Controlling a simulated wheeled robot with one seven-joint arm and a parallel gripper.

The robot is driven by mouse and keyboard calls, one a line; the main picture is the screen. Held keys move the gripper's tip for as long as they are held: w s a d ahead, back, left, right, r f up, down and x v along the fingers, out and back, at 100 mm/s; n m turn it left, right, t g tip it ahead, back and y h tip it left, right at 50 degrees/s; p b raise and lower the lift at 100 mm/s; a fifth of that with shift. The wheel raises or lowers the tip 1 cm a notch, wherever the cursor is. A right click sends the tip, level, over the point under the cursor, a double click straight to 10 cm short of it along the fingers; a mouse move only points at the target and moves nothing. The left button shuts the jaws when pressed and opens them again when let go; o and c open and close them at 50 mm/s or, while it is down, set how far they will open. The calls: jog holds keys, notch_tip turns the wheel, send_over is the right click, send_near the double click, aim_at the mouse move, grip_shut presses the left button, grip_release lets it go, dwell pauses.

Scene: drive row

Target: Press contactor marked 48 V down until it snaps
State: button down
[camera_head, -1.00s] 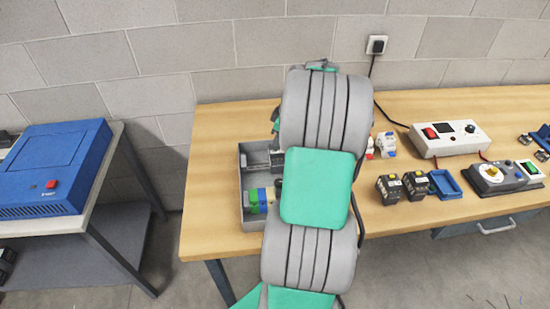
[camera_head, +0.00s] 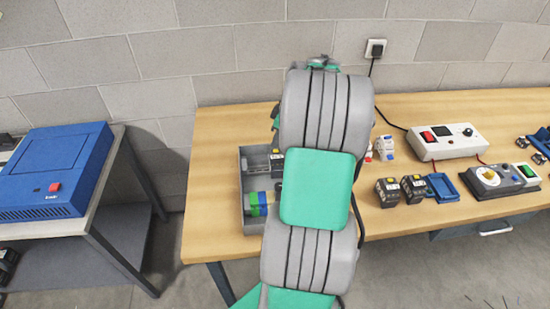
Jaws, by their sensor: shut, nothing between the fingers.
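Two dark contactors (camera_head: 387,192) (camera_head: 413,188) with pale, yellow-marked tops stand side by side on the wooden bench, right of my arm. A similar dark block with a light top (camera_head: 277,158) shows in the grey open enclosure (camera_head: 243,214), partly hidden by my arm; I cannot tell how it is seated. The markings are too small to read, so I cannot tell which contactor is 48 V. Green, blue and yellow blocks (camera_head: 257,204) sit in the enclosure's front part. My gripper is hidden behind my arm, which covers the enclosure's right side.
A blue machine (camera_head: 52,170) is on the left table. The bench's left end is clear.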

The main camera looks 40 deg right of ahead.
aim_at(277, 155)
jog(key=shift+r+p, duration=1.55)
jog(key=shift+r, duration=1)
